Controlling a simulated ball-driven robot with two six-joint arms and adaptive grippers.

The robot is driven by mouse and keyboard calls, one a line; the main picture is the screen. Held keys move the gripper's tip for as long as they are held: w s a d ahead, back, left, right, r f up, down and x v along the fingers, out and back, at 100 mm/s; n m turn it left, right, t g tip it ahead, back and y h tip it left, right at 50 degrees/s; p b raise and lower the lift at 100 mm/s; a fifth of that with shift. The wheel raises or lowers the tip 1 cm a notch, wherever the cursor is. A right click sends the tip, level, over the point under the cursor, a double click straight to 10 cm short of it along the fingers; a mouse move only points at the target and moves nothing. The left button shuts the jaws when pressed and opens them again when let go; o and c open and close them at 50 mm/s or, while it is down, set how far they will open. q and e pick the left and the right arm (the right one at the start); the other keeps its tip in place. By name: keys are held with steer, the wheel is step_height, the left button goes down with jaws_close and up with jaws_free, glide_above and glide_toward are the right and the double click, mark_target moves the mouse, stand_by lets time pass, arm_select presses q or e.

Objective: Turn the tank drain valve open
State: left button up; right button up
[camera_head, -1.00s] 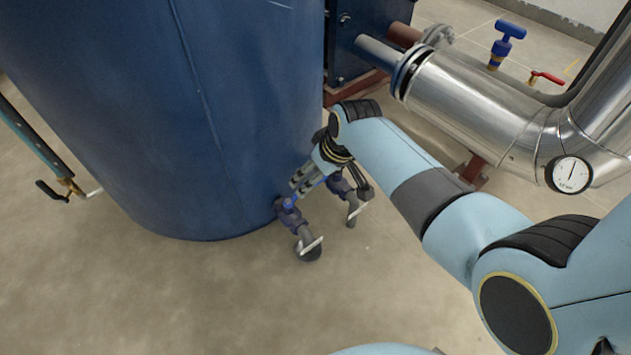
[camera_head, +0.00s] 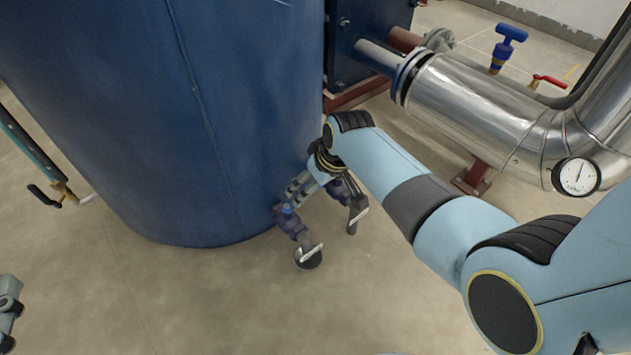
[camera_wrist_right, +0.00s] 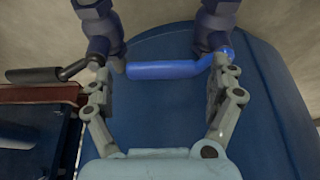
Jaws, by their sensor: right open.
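Two drain valves come off the foot of the big blue tank (camera_head: 130,110). The nearer valve (camera_head: 292,222) has a blue body and a downturned outlet; the farther valve (camera_head: 343,190) is partly behind my gripper. My right gripper (camera_head: 325,192) is open at the valves. In the right wrist view a blue lever (camera_wrist_right: 165,69) lies crosswise between the open fingers (camera_wrist_right: 162,80), its pivot end by the right finger. I cannot tell whether it touches them. A black lever (camera_wrist_right: 48,75) lies left of the left finger. A part of my left gripper (camera_head: 9,305) shows at the lower left edge.
A steel pipe (camera_head: 480,110) with a gauge (camera_head: 577,177) runs at the right. A blue T-handle valve (camera_head: 507,45) and a red lever (camera_head: 550,81) stand behind it. Another black-handled valve (camera_head: 45,195) is at the left. The floor in front is clear.

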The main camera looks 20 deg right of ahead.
steer(key=shift+c, duration=0.2)
steer(key=c, duration=1.7)
arm_select(q)
steer(key=shift+f, duration=0.1)
arm_select(e)
steer(key=shift+r, duration=0.1)
